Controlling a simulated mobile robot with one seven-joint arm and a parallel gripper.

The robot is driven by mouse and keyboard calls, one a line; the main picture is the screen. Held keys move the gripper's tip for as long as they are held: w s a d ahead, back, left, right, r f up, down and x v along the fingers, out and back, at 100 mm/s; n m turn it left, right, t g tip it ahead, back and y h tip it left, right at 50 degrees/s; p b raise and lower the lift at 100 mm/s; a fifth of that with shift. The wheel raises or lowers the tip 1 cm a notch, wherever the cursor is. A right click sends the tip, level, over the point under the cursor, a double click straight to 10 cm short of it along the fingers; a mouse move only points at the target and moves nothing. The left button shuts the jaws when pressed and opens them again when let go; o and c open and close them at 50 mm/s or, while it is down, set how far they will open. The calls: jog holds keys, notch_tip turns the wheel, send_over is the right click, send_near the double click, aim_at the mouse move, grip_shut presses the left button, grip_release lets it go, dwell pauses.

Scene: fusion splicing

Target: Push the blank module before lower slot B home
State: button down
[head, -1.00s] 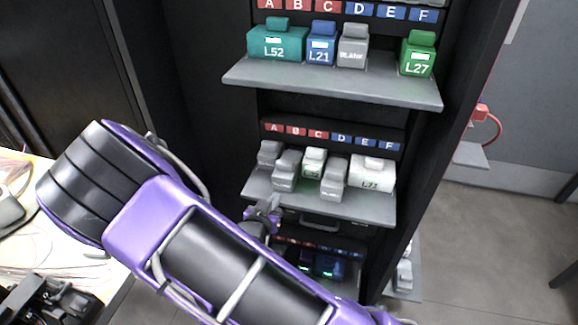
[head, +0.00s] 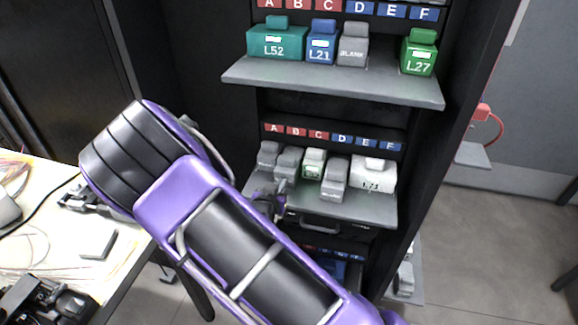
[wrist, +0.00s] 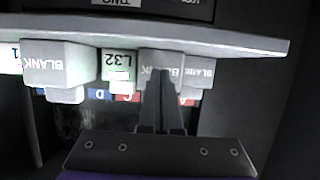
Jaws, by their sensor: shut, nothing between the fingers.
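The grey blank module (head: 288,161) before lower slot B stands upright on the lower shelf, between another grey blank at A and the green-white L32 module. In the wrist view, which is upside down, the blank (wrist: 172,58) is partly hidden behind my fingers. My gripper (head: 281,186) is shut and empty, at the shelf's front just before the B blank. In the wrist view the fingertips (wrist: 160,75) overlap the blank's face; I cannot tell whether they touch. The B blank now stands nearly level with its neighbours.
The lower shelf (head: 330,207) also holds the blank at A (head: 268,157), L32 (head: 313,164), a blank at D (head: 335,178) standing further forward, and a wide white module (head: 373,176) at right. The upper shelf (head: 330,82) overhangs above. A dark side panel (head: 425,180) bounds the right.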

aim_at(284, 175)
jog(key=shift+w+d, duration=0.3)
jog(key=shift+w, duration=0.5)
jog(key=shift+w+d, duration=0.3)
jog(key=shift+w, duration=0.55)
jog(key=shift+w+d, duration=0.3)
jog(key=shift+w, duration=0.5)
jog(key=shift+s+a+p, duration=0.1)
jog(key=shift+s+a, duration=0.35)
jog(key=shift+s, duration=0.85)
jog(key=shift+s+a+p, duration=0.1)
jog(key=shift+s+a, duration=0.35)
jog(key=shift+s, duration=0.85)
jog(key=shift+s+a+p, duration=0.1)
jog(key=shift+s+a, duration=0.35)
jog(key=shift+s, duration=0.85)
